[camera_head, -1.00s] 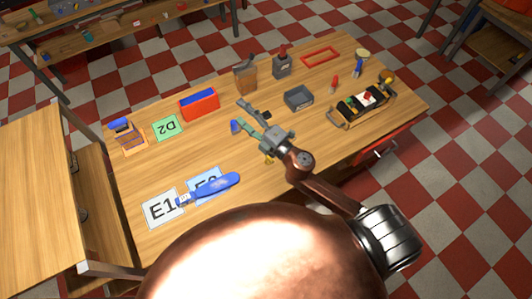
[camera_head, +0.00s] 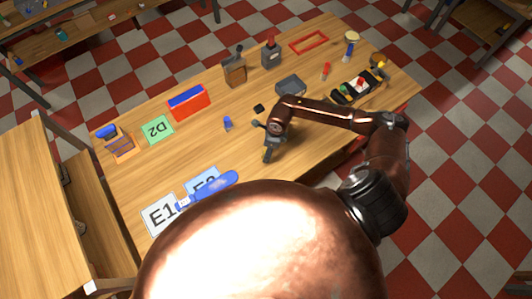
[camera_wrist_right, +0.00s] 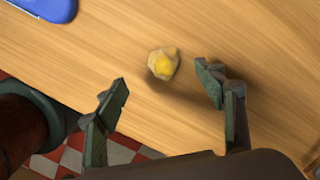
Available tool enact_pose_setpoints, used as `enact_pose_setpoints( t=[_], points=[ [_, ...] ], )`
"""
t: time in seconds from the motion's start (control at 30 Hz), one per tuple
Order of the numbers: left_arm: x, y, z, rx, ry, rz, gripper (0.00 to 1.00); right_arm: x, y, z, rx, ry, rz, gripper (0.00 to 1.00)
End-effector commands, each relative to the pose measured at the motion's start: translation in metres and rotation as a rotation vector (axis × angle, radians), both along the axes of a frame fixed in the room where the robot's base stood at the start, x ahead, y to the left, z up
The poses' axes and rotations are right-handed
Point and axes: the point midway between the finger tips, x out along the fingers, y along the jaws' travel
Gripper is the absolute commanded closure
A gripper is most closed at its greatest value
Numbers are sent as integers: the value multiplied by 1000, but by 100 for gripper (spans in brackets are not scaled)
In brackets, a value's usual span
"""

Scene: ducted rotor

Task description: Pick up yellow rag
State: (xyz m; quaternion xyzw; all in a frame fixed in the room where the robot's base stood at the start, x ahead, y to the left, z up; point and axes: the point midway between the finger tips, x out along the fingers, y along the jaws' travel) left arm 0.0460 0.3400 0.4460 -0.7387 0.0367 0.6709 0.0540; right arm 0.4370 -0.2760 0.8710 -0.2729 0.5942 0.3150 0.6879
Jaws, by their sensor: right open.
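The yellow rag (camera_wrist_right: 163,63) is a small crumpled lump, pale with a bright yellow patch, lying on the wooden table (camera_wrist_right: 110,45). In the right wrist view my right gripper (camera_wrist_right: 163,86) is open and empty, with one finger on each side below the rag. The rag lies just beyond the fingertips, nearer the right finger, and no contact shows. In the head view my right gripper (camera_head: 268,146) points down over the table and mostly hides the rag. My left gripper is not in view.
A blue-handled tool (camera_head: 222,184) lies across cards at the front left. A small blue piece (camera_head: 227,124) and a black piece (camera_head: 259,107) are near the arm. A grey tray (camera_head: 290,86) and a black caddy (camera_head: 356,89) stand behind it. The table's front edge is close.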

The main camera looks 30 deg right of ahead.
Motion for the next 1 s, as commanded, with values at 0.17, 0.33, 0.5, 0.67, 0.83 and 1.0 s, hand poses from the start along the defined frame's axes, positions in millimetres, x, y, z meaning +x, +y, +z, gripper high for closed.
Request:
enact_pose_setpoints(
  t=[0.17, 0.33, 0.5, 0.67, 0.83, 1.0],
  points=[
    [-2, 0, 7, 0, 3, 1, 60, 4, 0, -18, 2, 1, -3, 36],
    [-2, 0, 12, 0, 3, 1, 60, 9, 0, -43, 4, 0, -5, 36],
    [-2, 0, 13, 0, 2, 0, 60, 10, 1, -55, 5, -1, -3, 36],
    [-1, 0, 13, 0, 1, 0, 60, 11, 1, -55, 4, -2, -2, 36],
    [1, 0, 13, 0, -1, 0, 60, 10, 1, -55, 4, -2, -2, 45],
    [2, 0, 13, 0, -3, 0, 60, 11, 1, -55, 4, -2, -3, 57]
  ],
)
